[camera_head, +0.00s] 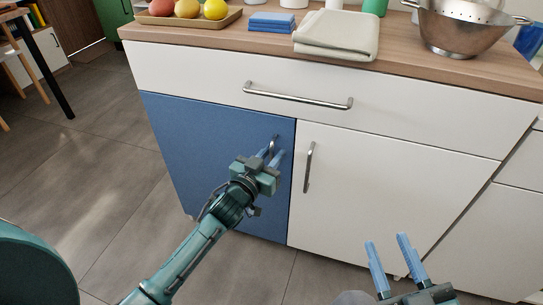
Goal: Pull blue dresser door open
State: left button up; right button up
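The blue dresser door (205,135) is at the lower left of the dresser front, and its edges look flush with the front. Its metal handle (273,146) is vertical, near the door's right edge, and partly hidden by my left gripper. My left gripper (276,151) is at the handle, with its blue fingers pointing at the door and apart around or beside the handle. Whether they touch it cannot be told. My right gripper (389,247) is open and empty, low in front of the white door, with its two blue fingers apart.
A white door (390,190) with a vertical handle (309,167) is right of the blue one. A white drawer (420,115) with a long handle (298,97) spans above. On the wooden top are a fruit tray (190,22), cloths (337,35) and a colander (458,30).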

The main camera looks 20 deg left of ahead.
pick_arm(q)
jog(key=shift+c, duration=0.4)
grip_shut()
jog(key=shift+s, duration=0.1)
